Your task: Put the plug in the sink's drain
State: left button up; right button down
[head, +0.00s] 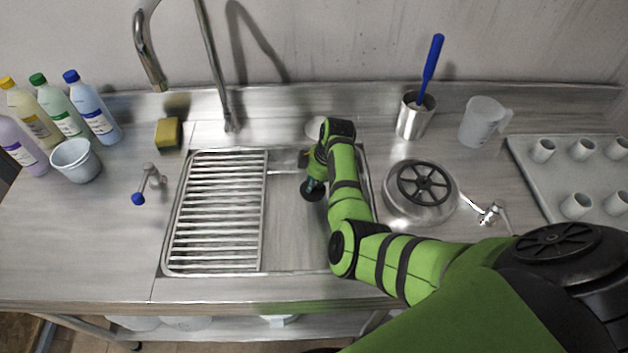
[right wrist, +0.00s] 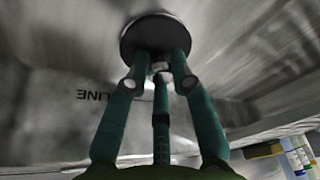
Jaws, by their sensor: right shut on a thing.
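The plug (head: 311,191) is a black round disc, low in the right part of the steel sink (head: 295,245). It also shows at the top of the right wrist view (right wrist: 150,30), with its small stem between my fingers. My right gripper (head: 316,180) points down into the basin and is shut on the plug; its green fingers close around the stem in the right wrist view (right wrist: 160,68). The drain is not visible; I cannot tell whether the plug covers it or touches the sink floor. My left gripper is not in view.
A wire rack (head: 215,210) covers the sink's left half. The tap (head: 212,60) rises behind it. A round steel pot with a black wheel-like top (head: 424,185) and a steel cup with a blue brush (head: 415,115) stand right. Bottles (head: 92,108) and a bucket (head: 76,160) stand left.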

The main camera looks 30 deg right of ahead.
jog(key=c, duration=1)
grip_release()
